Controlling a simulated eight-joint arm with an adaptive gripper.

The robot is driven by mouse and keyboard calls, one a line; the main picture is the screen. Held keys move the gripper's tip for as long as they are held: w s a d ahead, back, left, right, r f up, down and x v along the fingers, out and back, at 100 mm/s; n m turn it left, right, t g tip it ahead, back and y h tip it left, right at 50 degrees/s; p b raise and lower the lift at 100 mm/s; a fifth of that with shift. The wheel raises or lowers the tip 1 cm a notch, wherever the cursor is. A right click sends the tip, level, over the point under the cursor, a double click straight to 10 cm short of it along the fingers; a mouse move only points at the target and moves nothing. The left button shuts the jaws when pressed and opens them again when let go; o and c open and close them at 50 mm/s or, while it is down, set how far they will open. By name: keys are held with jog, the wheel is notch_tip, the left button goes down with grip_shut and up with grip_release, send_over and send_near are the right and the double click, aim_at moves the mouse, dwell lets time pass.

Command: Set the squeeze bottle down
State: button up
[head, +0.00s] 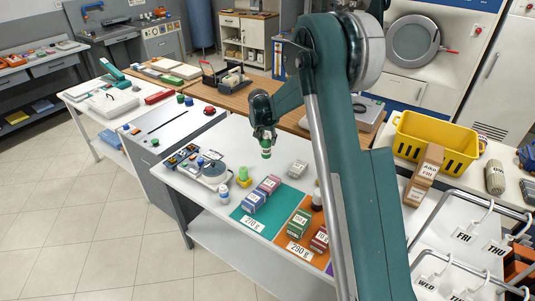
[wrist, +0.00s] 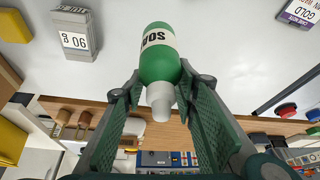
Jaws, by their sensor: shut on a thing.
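My gripper (head: 264,132) is shut on a green squeeze bottle (head: 266,148) with a white label band. In the wrist view the bottle (wrist: 157,58) sits between my two fingers (wrist: 160,84), with its white nozzle toward the camera and its body pointing away. Part of its label lettering shows. In the head view the bottle hangs below my gripper, over the back part of the white table (head: 190,180). It appears held above the tabletop; the exact gap cannot be told.
A grey-white box (head: 297,168) stands right of the bottle. A teal mat (head: 262,221) and an orange mat (head: 285,210) hold small boxes in front. A wooden counter (head: 292,122) runs behind. White tabletop around the bottle is clear.

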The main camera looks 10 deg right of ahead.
aim_at(265, 140)
jog(key=shift+f, duration=1.5)
jog(key=shift+f, duration=0.1)
jog(key=shift+f, duration=1.75)
jog(key=shift+f+b, duration=0.15)
jog(key=shift+b, duration=0.15)
jog(key=o, duration=1)
jog(key=shift+r, duration=0.25)
jog(key=p+v, duration=0.1)
jog(key=v, duration=1)
jog(key=shift+s+a+r, duration=0.1)
jog(key=shift+r, duration=0.25)
